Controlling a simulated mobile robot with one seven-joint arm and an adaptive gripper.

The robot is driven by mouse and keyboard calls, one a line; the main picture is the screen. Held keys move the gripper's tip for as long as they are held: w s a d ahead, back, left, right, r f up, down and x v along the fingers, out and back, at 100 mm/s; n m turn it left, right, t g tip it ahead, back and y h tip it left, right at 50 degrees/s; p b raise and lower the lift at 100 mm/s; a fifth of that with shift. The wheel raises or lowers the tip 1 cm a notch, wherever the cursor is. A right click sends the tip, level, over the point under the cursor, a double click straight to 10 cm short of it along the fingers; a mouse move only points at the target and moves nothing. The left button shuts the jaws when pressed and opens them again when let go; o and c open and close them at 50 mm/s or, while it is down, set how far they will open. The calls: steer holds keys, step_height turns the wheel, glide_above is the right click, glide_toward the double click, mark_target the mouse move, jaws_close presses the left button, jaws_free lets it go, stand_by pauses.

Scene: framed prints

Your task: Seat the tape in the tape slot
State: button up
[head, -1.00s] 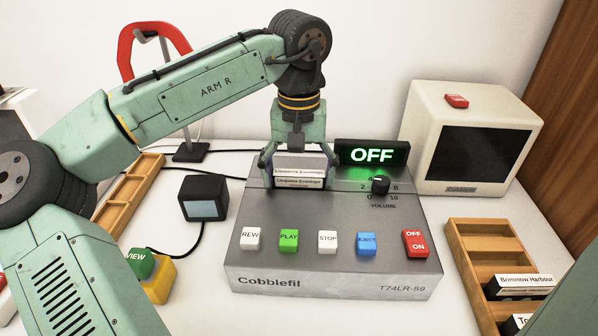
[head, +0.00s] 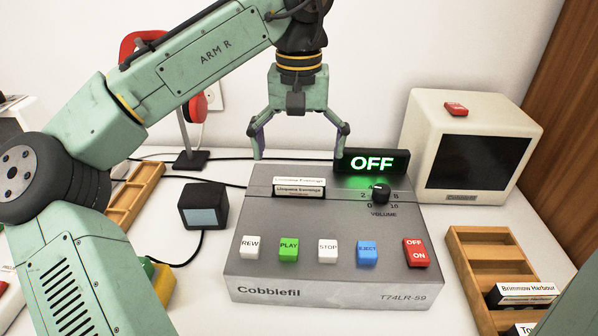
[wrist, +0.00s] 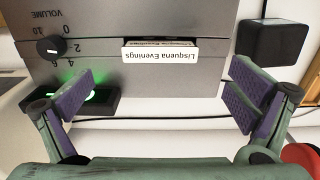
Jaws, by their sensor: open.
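The lit display (head: 371,162) reads OFF, close to my right finger. A volume knob (head: 381,194) and a row of buttons (head: 327,250) are on the player. A small dark box (head: 203,206) stands left, a monitor (head: 475,150) right, and a wooden rack (head: 470,255) with tapes front right.

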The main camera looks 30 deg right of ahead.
mark_target(299, 182)
step_height(299, 182, up, 5)
stand_by(0.8)
